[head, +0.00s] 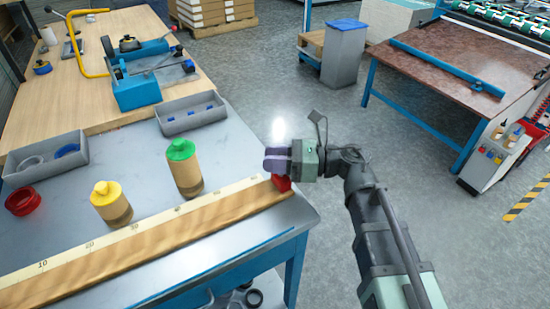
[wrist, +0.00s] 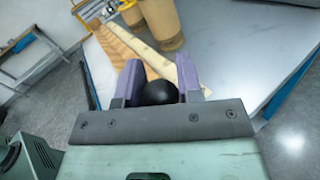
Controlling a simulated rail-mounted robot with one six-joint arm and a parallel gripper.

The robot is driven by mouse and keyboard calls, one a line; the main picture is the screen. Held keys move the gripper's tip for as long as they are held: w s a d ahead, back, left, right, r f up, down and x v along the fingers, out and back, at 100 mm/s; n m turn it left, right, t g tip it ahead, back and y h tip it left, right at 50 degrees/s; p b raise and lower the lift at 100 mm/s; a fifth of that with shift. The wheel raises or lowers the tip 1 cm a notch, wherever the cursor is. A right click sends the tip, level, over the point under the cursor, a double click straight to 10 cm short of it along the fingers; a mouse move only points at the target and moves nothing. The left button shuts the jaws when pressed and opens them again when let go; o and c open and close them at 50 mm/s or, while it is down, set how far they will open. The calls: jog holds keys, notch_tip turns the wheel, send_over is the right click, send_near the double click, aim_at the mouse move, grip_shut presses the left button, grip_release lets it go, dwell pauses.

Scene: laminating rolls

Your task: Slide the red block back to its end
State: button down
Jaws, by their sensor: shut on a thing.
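The red block (head: 283,183) sits at the right end of a wooden board with a ruler strip (head: 150,233), near the right edge of the grey table. My gripper (head: 277,160) is right over the block, its purple fingers touching or nearly touching its top. In the wrist view the two fingers (wrist: 158,85) are shut on a round black knob (wrist: 158,93). The red block is hidden there, and so is the join between knob and block. The board (wrist: 122,42) and the pale ruler strip (wrist: 150,62) run away from the fingers.
A roll with a green cap (head: 184,170) and one with a yellow cap (head: 110,205) stand behind the board. Grey trays (head: 190,113), a red ring (head: 24,201) and a blue cutting device (head: 137,92) are farther back. The board's length left of the block is clear.

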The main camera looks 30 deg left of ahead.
jog(key=c, duration=0.8)
grip_release()
jog(key=v, duration=1)
jog(key=shift+w+d, duration=0.2)
jog(key=shift+d, duration=0.15)
